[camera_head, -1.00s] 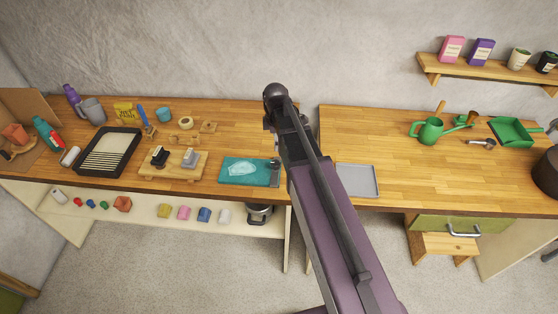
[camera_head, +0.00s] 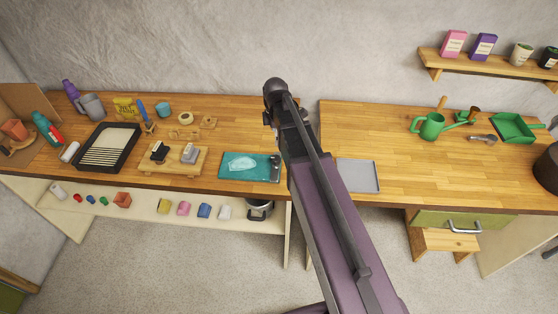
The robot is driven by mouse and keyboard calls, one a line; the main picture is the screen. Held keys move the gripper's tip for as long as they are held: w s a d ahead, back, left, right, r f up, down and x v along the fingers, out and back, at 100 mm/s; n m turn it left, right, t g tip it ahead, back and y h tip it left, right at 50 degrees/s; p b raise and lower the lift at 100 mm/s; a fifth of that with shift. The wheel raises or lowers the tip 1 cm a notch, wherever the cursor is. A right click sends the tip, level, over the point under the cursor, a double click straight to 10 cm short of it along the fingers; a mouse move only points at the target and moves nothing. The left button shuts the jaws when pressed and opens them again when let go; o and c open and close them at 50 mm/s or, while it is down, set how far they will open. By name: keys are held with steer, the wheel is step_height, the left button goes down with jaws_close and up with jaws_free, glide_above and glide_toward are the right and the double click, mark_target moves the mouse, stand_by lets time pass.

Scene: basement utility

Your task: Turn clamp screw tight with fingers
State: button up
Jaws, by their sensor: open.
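My purple and dark arm rises through the middle of the view, ending at a dark rounded joint near the wall. My gripper is not seen; the arm may hide it. I cannot pick out a clamp or its screw for certain. Small wooden pieces (camera_head: 187,133) lie on the left bench, too small to make out. A low wooden stand (camera_head: 160,168) at its front bears a black block (camera_head: 158,152) and a grey block (camera_head: 190,153). A teal mat (camera_head: 232,173) with a pale patch lies to its right, and a narrow dark item is at the mat's right edge.
The left bench also holds a black tray (camera_head: 85,164), a grey mug (camera_head: 92,107) and a blue cup (camera_head: 163,109). The right bench holds a grey tray (camera_head: 358,176), a green watering can (camera_head: 431,126) and a green dustpan (camera_head: 513,127). Its middle is clear.

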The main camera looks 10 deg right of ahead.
mark_target(276, 159)
steer(key=shift+f+b, duration=6.05)
steer(key=shift+f, duration=0.2)
